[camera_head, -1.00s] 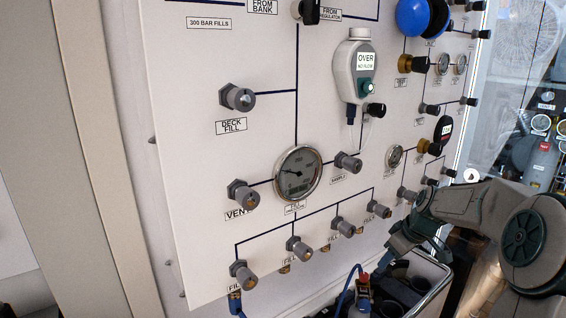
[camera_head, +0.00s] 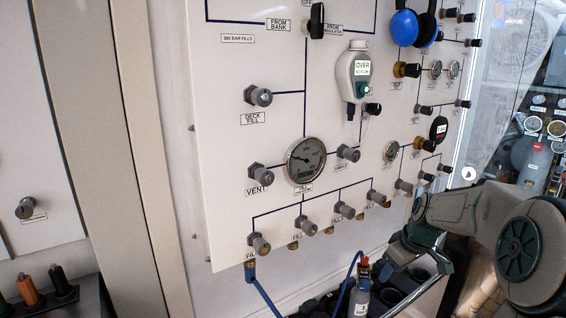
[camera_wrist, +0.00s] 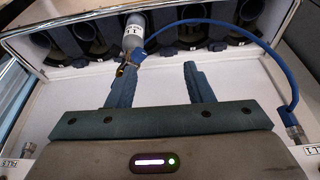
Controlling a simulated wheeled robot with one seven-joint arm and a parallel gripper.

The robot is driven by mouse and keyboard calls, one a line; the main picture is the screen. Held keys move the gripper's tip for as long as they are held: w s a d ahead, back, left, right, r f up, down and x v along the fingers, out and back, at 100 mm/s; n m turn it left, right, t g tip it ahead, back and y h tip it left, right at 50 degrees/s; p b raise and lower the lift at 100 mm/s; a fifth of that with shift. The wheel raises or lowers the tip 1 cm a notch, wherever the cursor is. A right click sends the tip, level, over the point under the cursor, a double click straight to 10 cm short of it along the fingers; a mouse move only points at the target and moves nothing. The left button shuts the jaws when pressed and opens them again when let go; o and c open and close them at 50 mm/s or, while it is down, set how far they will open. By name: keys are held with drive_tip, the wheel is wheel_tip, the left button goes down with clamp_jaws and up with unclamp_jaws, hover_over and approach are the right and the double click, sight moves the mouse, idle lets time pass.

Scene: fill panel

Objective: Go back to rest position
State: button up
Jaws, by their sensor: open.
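My gripper (camera_wrist: 158,88) shows in the wrist view with its two fingers apart and nothing between them. Beyond its left fingertip is a grey cylinder (camera_wrist: 133,35) with a brass valve, joined to a blue hose (camera_wrist: 262,45). In the head view my arm reaches in from the right, with the gripper end (camera_head: 408,256) low in front of the fill panel (camera_head: 225,160). The cylinder, labelled 1 (camera_head: 361,298), stands to the left of the gripper end and apart from it. The blue hose (camera_head: 262,300) runs from the leftmost fill fitting; its lower loop leaves the picture.
A rack (camera_wrist: 75,60) with several dark round slots holds the cylinder below the panel. Several knobs and a large gauge (camera_head: 306,161) stick out of the panel. A glass pane is at right. Orange and dark handles (camera_head: 28,290) sit at far left.

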drive_tip(key=s+a+r+m+p, duration=0.1)
drive_tip(key=s+a, duration=0.3)
drive_tip(key=s, duration=0.4)
drive_tip(key=s+a+r+m+h+p, duration=0.1)
drive_tip(key=s+a+r+m, duration=0.2)
drive_tip(key=s, duration=0.6)
drive_tip(key=s+a+r+m+p, duration=0.1)
drive_tip(key=s+a+r+m, duration=0.1)
drive_tip(key=s+a, duration=0.3)
drive_tip(key=s, duration=0.3)
drive_tip(key=shift+s+a+h+p, duration=0.3)
drive_tip(key=shift+h+p, duration=0.05)
drive_tip(key=shift+h, duration=0.05)
